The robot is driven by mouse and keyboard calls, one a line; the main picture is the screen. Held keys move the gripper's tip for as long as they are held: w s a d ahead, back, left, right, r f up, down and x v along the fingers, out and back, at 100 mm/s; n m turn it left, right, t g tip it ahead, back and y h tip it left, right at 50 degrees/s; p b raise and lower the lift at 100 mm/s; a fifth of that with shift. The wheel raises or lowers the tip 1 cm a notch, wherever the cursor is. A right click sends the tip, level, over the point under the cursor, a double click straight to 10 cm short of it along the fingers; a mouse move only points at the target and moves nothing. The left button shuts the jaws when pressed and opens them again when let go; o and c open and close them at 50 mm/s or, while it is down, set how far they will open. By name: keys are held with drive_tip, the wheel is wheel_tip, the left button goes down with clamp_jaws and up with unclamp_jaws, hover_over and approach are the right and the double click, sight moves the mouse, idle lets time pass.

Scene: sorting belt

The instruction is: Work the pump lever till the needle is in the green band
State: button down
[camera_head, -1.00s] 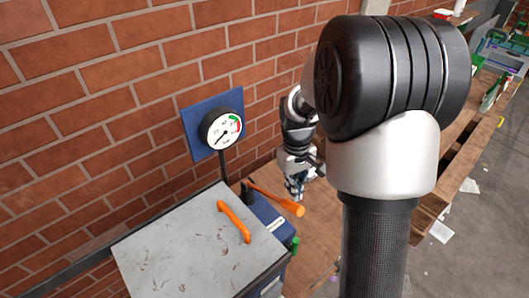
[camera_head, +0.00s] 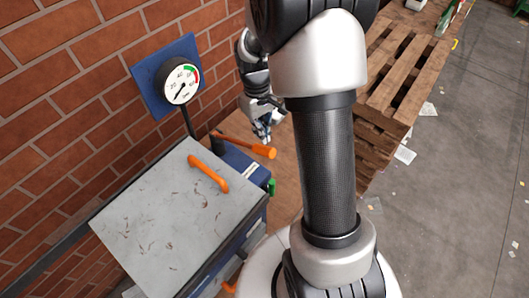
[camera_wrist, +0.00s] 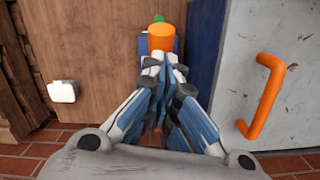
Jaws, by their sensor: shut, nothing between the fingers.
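The pump lever (camera_head: 240,144) is an orange bar with a thicker end, rising from the blue pump body (camera_head: 240,165) beside a grey box. Its round orange end also shows in the wrist view (camera_wrist: 162,38), just beyond my fingertips. My gripper (camera_head: 263,136) is shut and empty, close to the lever's thick end; I cannot tell if they touch. In the wrist view my fingers (camera_wrist: 161,68) are together. The round white gauge (camera_head: 180,81) hangs on a blue wall plate. Its needle points to the lower left, away from the green band (camera_head: 191,71) at the upper right.
The grey scratched box top (camera_head: 160,215) carries an orange handle (camera_head: 208,173), also at the right in the wrist view (camera_wrist: 265,95). A brick wall (camera_head: 75,110) stands behind. Wooden pallets (camera_head: 395,70) and open floor (camera_head: 450,180) lie to the right.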

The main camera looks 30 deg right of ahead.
sight(263, 146)
drive_tip(key=shift+s+f+b, duration=0.2)
drive_tip(key=shift+f+b, duration=1.15)
drive_tip(key=shift+f, duration=0.9)
drive_tip(key=shift+f+b, duration=0.4)
drive_tip(key=shift+f, duration=0.15)
wheel_tip(263, 146, down, 3)
drive_tip(key=shift+f+b, duration=0.2)
drive_tip(key=shift+b, duration=1)
drive_tip(key=shift+r, duration=0.1)
drive_tip(key=shift+w+a+r+p, duration=0.15)
drive_tip(key=shift+w+p, duration=0.1)
drive_tip(key=shift+w, duration=0.25)
drive_tip(key=shift+w+r+p, duration=0.2)
drive_tip(key=shift+w, duration=0.35)
drive_tip(key=shift+w+a+r+p, duration=0.15)
drive_tip(key=shift+w+p, duration=0.1)
drive_tip(key=shift+w, duration=0.25)
drive_tip(key=shift+d, duration=0.1)
